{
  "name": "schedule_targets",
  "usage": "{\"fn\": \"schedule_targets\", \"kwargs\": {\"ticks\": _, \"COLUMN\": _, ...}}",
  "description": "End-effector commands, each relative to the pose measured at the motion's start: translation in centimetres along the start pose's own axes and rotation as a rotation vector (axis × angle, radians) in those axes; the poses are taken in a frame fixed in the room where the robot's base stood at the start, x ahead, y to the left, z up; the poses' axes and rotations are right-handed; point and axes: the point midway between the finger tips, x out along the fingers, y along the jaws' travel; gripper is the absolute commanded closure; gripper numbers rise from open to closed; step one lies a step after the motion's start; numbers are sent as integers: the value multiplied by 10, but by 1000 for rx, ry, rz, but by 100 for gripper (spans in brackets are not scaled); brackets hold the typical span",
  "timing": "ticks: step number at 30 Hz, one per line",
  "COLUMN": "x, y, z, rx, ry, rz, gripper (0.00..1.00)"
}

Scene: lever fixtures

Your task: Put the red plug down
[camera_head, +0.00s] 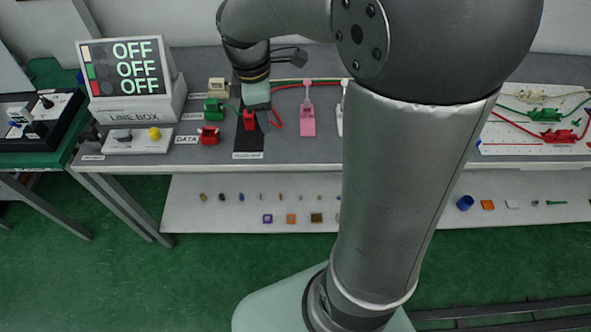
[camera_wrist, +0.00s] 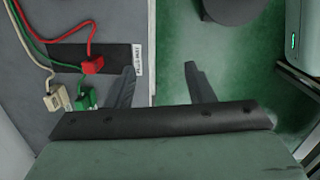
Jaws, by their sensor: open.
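The red plug (camera_head: 249,121) lies on the black mat (camera_head: 248,143) with its label at the front end. In the wrist view the red plug (camera_wrist: 93,65) is on the mat (camera_wrist: 115,55), with its red cable running off to the upper left. My gripper (camera_wrist: 163,68) is open and empty, with its fingers wide apart. In that view the plug is outside the fingers, left of the left one. In the head view my gripper (camera_head: 257,96) is just behind and above the plug; its fingertips are hard to make out.
Beige (camera_head: 217,87), green (camera_head: 213,109) and red (camera_head: 209,135) blocks stand left of the mat. The line box (camera_head: 131,80) shows OFF three times. A pink lever fixture (camera_head: 308,115) stands to the right. The table's front edge is close to the mat's label.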

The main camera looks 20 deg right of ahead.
Motion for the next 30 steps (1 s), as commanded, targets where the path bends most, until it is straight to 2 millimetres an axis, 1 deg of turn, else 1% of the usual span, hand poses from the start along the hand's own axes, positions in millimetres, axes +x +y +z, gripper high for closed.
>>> {"fn": "schedule_targets", "kwargs": {"ticks": 1, "x": -4, "y": -30, "z": 11, "rx": 191, "ry": 6, "rz": 9, "gripper": 52}}
{"fn": "schedule_targets", "kwargs": {"ticks": 2, "x": -4, "y": -46, "z": 16, "rx": 312, "ry": 12, "rz": 9, "gripper": 52}}
{"fn": "schedule_targets", "kwargs": {"ticks": 3, "x": -2, "y": -66, "z": 23, "rx": 467, "ry": 23, "rz": 6, "gripper": 52}}
{"fn": "schedule_targets", "kwargs": {"ticks": 6, "x": 4, "y": -109, "z": 37, "rx": 807, "ry": 53, "rz": -8, "gripper": 52}}
{"fn": "schedule_targets", "kwargs": {"ticks": 9, "x": 12, "y": -140, "z": 45, "rx": 1055, "ry": 77, "rz": -30, "gripper": 52}}
{"fn": "schedule_targets", "kwargs": {"ticks": 12, "x": 18, "y": -158, "z": 50, "rx": 1205, "ry": 92, "rz": -48, "gripper": 52}}
{"fn": "schedule_targets", "kwargs": {"ticks": 16, "x": 21, "y": -165, "z": 51, "rx": 1274, "ry": 97, "rz": -59, "gripper": 52}}
{"fn": "schedule_targets", "kwargs": {"ticks": 30, "x": 21, "y": -165, "z": 51, "rx": 1273, "ry": 96, "rz": -58, "gripper": 52}}
